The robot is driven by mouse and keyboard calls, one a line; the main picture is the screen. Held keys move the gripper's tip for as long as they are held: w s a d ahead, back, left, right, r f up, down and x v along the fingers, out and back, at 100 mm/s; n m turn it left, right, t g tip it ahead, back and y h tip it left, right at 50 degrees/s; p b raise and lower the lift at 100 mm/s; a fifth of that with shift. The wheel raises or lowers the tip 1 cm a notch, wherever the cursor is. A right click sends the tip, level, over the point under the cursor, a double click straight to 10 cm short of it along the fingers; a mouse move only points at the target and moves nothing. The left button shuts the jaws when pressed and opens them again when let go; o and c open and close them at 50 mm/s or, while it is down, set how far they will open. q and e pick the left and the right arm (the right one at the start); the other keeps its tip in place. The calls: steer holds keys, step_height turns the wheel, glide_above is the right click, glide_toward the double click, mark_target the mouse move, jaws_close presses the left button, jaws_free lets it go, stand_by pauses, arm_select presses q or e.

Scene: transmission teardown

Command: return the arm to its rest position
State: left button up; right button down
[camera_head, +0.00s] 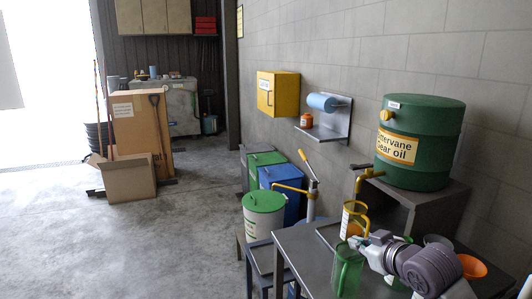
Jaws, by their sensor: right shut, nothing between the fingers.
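My right arm comes in from the lower right corner, above a grey metal table (305,262). My right gripper (359,243) points left. It is shut and empty, by the upper rim of a green see-through jug (346,273); I cannot tell whether it touches the jug. My left arm and left gripper are not in view. My right arm hides part of the table behind and below it.
A green gear oil drum (421,143) stands on a grey stand behind my arm. A yellow-handled jug (354,222) stands behind the gripper. An orange funnel (472,266) lies right of the arm. Bins (264,224) stand left of the table; the floor (150,245) further left is clear.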

steer(key=s+a+f+m+g+h, duration=0.1)
steer(key=s+a+f+g, duration=0.1)
steer(key=s+f, duration=0.55)
steer(key=s+a+f+g, duration=0.2)
steer(key=s+f, duration=0.5)
steer(key=f, duration=0.2)
steer(key=s+d+f+m+g+h, duration=0.15)
steer(key=s+f, duration=0.25)
steer(key=s, duration=0.7)
steer(key=s+d+f+m+g+h, duration=0.1)
steer(key=s+f+m+g, duration=0.2)
steer(key=s, duration=0.9)
step_height(320, 180, down, 28)
steer(key=n+g, duration=0.2)
steer(key=s+d+f, duration=0.3)
steer(key=s+f, duration=1.2)
steer(key=s, duration=0.2)
steer(key=shift+g, duration=0.35)
steer(key=shift+d+h, duration=0.1)
steer(key=shift+h, duration=0.15)
